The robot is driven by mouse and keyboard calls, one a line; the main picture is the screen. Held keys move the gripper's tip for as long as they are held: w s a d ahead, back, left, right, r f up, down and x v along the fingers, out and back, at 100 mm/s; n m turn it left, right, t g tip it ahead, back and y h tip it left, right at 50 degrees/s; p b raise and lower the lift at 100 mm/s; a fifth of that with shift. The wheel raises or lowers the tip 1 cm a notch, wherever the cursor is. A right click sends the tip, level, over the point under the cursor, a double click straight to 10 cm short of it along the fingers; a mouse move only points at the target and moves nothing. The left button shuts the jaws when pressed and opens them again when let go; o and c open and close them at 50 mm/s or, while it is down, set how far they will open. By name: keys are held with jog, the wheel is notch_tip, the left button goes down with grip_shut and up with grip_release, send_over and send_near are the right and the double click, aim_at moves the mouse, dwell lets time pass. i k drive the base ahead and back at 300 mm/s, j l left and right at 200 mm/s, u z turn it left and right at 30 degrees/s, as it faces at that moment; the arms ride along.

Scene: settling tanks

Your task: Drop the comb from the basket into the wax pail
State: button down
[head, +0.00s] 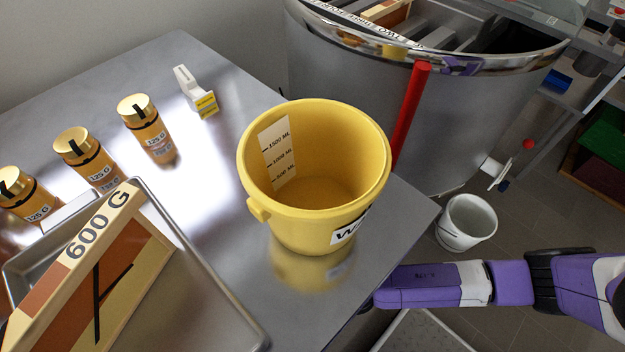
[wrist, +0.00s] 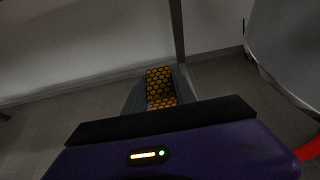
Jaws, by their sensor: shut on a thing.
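The wax pail (head: 290,215) is a yellow bucket with volume marks inside and a partly visible "W" label. It stands upright near the table's right edge, and the floor of it that shows looks empty. In the wrist view my gripper (wrist: 160,90) is shut on the comb (wrist: 160,80), a piece with an orange and dark honeycomb pattern. In the head view my purple arm reaches in from the right, below and right of the pail. Its gripper end and the comb are hidden there, apparently below the table edge.
A steel drum (head: 360,110) with slats and a wooden frame inside stands behind the pail, with a red bar at its front. Several gold-lidded jars (head: 150,130), a white-and-yellow tool (head: 197,92) and a tray (head: 215,300) holding a "600 G" frame (head: 100,270) occupy the table. A white bucket (head: 466,222) is on the floor.

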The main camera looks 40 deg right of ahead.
aim_at(322, 204)
jog(key=k+j+z, duration=0.15)
jog(key=k, duration=0.3)
jog(key=k+j+z, duration=0.1)
jog(key=k, duration=0.3)
jog(key=l+z, duration=0.3)
jog(key=k+j, duration=0.05)
